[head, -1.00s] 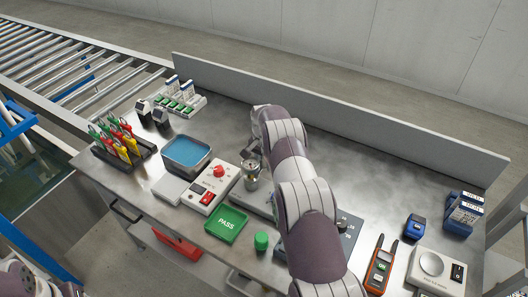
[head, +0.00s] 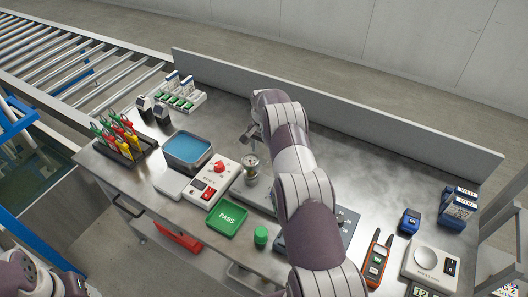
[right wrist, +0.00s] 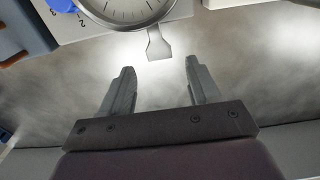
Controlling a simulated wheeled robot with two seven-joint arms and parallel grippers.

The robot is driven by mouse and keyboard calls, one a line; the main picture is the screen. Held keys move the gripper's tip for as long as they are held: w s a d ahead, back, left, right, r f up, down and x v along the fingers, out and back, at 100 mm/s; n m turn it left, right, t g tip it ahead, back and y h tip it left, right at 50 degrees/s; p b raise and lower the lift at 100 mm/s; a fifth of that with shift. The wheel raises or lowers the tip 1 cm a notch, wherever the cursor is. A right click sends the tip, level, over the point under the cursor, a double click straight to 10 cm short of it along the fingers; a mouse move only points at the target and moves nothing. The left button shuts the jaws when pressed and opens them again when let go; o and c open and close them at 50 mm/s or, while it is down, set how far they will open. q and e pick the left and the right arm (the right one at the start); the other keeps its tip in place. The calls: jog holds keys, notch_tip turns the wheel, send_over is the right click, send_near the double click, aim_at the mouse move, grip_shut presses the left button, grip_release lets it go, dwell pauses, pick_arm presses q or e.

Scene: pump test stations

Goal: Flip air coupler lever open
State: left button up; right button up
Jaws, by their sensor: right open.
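The pump fitting with a round dial gauge (head: 251,166) stands at the middle of the bench in the head view. In the right wrist view the gauge (right wrist: 124,8) is cut off by the top edge. A flat grey lever tab (right wrist: 158,46) sticks out below the gauge. My right gripper (right wrist: 158,78) is open and empty, its two fingers pointing at the tab, which lies beyond the fingertips and roughly midway between them. In the head view my right gripper (head: 250,134) is small, just behind the gauge. My left gripper is out of view.
Left of the gauge are a control box with a red button (head: 212,181), a blue-filled tray (head: 188,149) and a green PASS tray (head: 227,218). A green cap (head: 261,236) stands in front. An orange meter (head: 377,259) lies at right. The bench behind my right arm is clear.

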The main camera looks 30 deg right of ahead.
aim_at(264, 160)
pick_arm(q)
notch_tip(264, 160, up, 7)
jog(key=p, duration=0.5)
pick_arm(e)
notch_tip(264, 160, up, 8)
jog(key=shift+a, duration=0.1)
